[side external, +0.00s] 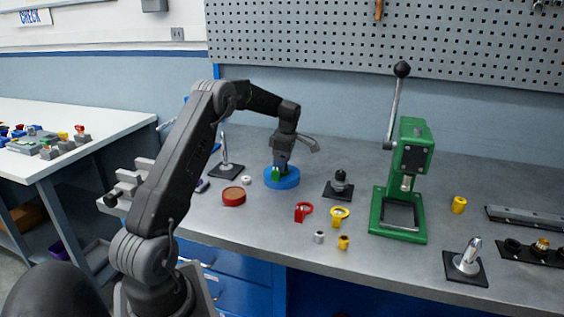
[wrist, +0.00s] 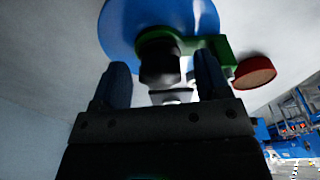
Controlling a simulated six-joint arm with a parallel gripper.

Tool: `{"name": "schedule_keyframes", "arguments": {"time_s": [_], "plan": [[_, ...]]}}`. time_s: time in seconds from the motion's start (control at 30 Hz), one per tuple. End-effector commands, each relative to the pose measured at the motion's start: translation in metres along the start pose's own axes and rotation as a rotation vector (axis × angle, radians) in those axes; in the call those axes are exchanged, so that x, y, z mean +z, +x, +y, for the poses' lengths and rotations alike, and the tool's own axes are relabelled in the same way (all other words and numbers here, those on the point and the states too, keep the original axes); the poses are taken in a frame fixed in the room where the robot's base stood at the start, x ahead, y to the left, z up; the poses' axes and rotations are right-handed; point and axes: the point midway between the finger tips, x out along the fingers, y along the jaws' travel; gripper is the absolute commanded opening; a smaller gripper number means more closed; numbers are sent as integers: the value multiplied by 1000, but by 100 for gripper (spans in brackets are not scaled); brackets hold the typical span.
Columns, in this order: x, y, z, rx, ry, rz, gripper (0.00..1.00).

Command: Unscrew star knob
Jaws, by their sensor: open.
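A round blue base (side external: 291,182) lies on the bench with a green part (side external: 275,174) on it. In the wrist view the blue base (wrist: 120,28) fills the top, with the green bracket (wrist: 216,46) on it. A dark knob (wrist: 159,66) stands at the bracket's left end; its star shape cannot be made out. My gripper (side external: 281,163) points down just above the blue base. In the wrist view my open gripper (wrist: 161,72) has one finger on each side of the dark knob, with visible gaps. The side view hides the knob.
A red round dish (side external: 234,196) lies left of the base. A black-based post (side external: 226,168) stands behind it. A black fixture (side external: 340,184), red ring part (side external: 303,212) and yellow ring part (side external: 340,216) lie to the right. A green press (side external: 403,180) stands farther right.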

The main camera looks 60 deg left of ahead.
Motion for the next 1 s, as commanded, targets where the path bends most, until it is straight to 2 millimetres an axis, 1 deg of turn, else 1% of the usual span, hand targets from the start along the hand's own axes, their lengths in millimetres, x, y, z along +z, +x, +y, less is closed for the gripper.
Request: {"name": "schedule_keyframes", "arguments": {"time_s": [0.07,0.6,1.0], "plan": [[0,0,0,11,69,0,69],[0,0,0,123,810,1,69],[-1,0,0,198,1311,0,69]]}}
